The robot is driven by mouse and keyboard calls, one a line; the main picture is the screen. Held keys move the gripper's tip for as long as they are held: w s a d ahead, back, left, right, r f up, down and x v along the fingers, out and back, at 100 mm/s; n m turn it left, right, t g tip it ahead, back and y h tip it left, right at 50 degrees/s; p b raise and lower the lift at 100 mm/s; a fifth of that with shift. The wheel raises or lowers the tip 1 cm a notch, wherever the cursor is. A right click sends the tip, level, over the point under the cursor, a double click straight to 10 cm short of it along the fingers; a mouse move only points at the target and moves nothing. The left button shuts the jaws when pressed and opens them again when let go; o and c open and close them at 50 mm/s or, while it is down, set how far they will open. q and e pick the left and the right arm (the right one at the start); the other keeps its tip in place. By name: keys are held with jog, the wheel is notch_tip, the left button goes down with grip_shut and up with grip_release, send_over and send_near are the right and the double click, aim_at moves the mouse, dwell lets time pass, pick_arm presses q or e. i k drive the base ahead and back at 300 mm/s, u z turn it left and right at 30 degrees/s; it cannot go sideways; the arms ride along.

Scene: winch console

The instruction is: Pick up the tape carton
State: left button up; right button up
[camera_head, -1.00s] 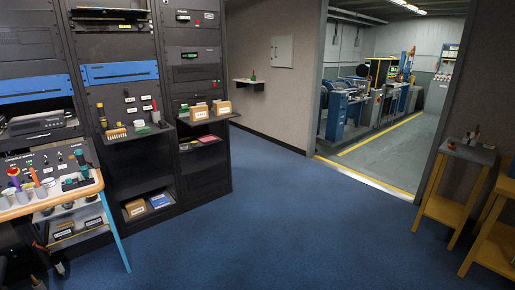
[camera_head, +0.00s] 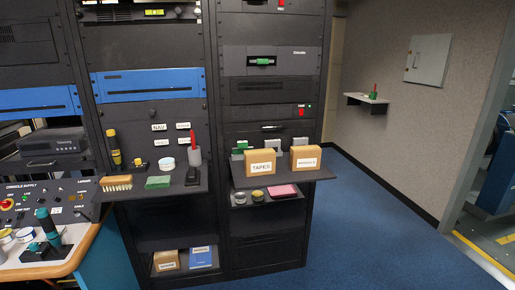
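A tan carton labelled TAPES (camera_head: 263,163) stands upright on a dark pull-out shelf (camera_head: 283,178) of the right-hand rack. A similar tan carton (camera_head: 306,158) with a white label, too small to read surely, stands just to its right on the same shelf. Neither of my grippers shows in the head view.
The console desk (camera_head: 75,262) juts in at the lower left. A neighbouring shelf (camera_head: 190,181) holds a brush (camera_head: 116,183), a green block (camera_head: 158,182) and a red-topped item (camera_head: 194,150). Blue floor (camera_head: 365,240) is clear in front of and right of the racks.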

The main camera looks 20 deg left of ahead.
aim_at(259, 162)
jog(key=u, duration=0.3)
jog(key=i, duration=1.55)
jog(key=u, duration=0.25)
